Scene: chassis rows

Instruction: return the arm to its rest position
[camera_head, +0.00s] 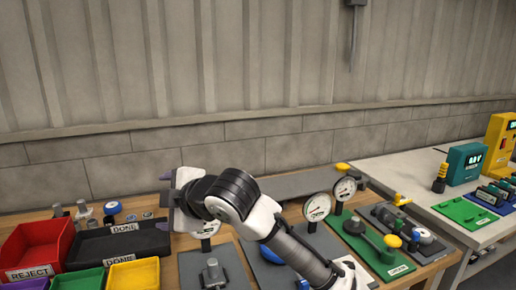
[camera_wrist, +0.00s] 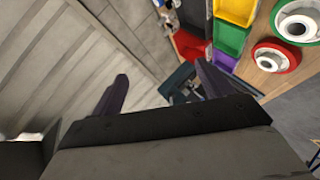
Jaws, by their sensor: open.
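My arm (camera_head: 235,195) reaches up from the lower right in the head view and bends to the left over the workbench. My gripper (camera_head: 166,187) is at its left end, raised above the bench and pointing left. In the wrist view my gripper (camera_wrist: 162,88) shows two dark purple fingers spread wide apart with nothing between them. The wall and the back edge of the bench show beyond the fingers. My arm hides part of the bench's middle in the head view.
A red REJECT bin (camera_head: 35,248), a black DONE tray (camera_head: 118,243) and a yellow bin (camera_head: 134,274) stand at left. Dial gauges (camera_head: 317,207) on plates and a green plate (camera_head: 375,250) are right of my arm. A white table (camera_head: 410,175) with instruments lies further right.

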